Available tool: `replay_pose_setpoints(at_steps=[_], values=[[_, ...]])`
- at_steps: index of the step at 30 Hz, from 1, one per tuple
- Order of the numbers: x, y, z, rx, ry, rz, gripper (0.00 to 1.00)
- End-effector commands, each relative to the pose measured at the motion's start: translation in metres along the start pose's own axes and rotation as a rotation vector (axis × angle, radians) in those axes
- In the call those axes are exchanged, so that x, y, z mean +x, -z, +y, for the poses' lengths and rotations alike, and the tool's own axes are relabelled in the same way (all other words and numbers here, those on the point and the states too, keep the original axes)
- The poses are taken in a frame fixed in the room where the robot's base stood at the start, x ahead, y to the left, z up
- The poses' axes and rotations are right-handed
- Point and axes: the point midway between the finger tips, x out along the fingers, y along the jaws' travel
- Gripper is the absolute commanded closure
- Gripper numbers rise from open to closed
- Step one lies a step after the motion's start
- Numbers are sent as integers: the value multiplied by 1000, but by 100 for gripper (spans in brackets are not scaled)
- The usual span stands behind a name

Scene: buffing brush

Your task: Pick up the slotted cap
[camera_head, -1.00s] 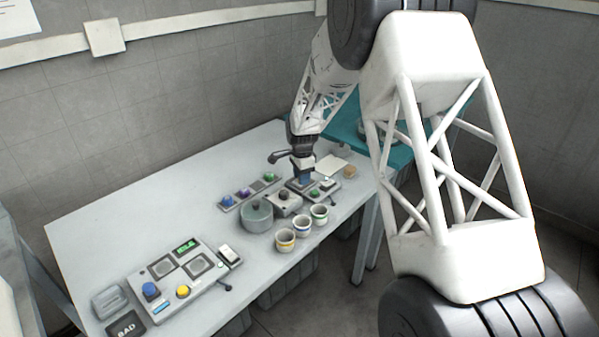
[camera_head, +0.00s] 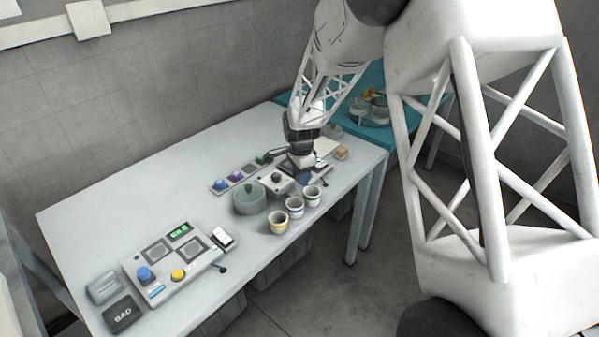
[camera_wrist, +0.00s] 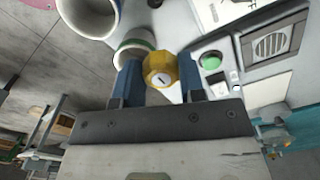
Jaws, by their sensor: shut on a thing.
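The slotted cap (camera_wrist: 160,70) is yellow, with a pale round face and a dark slot, and shows in the wrist view. My gripper (camera_wrist: 159,76) has its two blue fingers on either side of the cap and is shut on it. In the head view my gripper (camera_head: 300,175) is low over the far right part of the grey table, by a small panel. The cap is hidden there by the wrist and fingers.
Three striped cups (camera_head: 295,207) stand near the table's front edge, beside a grey lidded pot (camera_head: 249,202) and a knobbed box (camera_head: 277,182). A wooden block (camera_head: 341,153) lies right of my gripper. A button console (camera_head: 175,262) is at front left, with clear table behind it.

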Motion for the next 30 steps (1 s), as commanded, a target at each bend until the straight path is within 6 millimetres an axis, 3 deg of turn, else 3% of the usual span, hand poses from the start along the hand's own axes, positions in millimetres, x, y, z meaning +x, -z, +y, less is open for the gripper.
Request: replay_pose_setpoints(at_steps=[20,26,30], values=[[0,0,-1,0,1,0,89],[-3,-5,-15,0,2,0,89],[-7,-14,-38,-2,1,0,89]])
